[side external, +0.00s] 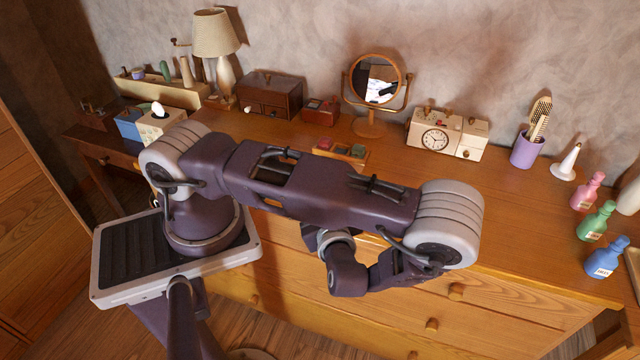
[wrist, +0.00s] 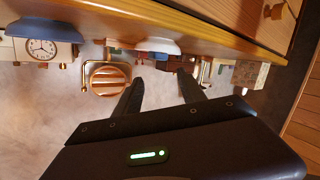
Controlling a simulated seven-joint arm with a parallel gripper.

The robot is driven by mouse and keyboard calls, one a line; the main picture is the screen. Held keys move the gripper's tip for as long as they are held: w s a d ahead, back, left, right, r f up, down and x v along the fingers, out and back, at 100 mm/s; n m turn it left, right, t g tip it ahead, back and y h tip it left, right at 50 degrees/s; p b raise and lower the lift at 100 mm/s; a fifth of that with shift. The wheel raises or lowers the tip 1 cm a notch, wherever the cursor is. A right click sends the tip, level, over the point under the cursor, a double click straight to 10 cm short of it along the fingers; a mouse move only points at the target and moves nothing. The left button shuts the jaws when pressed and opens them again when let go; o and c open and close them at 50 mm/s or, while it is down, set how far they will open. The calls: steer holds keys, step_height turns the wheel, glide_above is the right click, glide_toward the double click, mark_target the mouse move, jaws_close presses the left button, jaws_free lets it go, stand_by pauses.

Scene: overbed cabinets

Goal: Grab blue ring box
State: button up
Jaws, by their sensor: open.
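I cannot pick out a blue ring box for certain. In the side external view a small wooden tray (side external: 326,155) on the dresser holds a pink-red box (side external: 325,144) and a green box (side external: 358,151); my arm covers its near part. A larger blue box (side external: 128,124) stands at the left, beside a tissue box. My gripper (wrist: 160,77) is open and empty in the wrist view, its two dark fingers apart and clear of the dresser. In the side external view my arm's end hangs in front of the dresser's front edge, and the fingers are not clear there.
A round mirror (side external: 375,82), a clock (side external: 435,139), a red-brown box (side external: 321,111) and a drawer chest (side external: 270,94) line the dresser's back. A purple brush cup (side external: 526,150) and several bottles stand at the right. The dresser top (side external: 500,215) is clear at the front right.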

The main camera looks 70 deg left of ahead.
steer(key=m, duration=0.1)
steer(key=f+m+t, duration=0.1)
steer(key=m, duration=0.1)
steer(key=a+f+m, duration=0.1)
steer(key=m, duration=0.1)
steer(key=shift+w+a+f+t, duration=0.1)
steer(key=shift+w+t, duration=0.15)
steer(key=shift+t, duration=0.15)
steer(key=shift+m, duration=0.3)
steer(key=x, duration=0.7)
steer(key=shift+s+a, duration=0.1)
steer(key=shift+a, duration=0.05)
jaws_close()
steer(key=shift+r, duration=0.2)
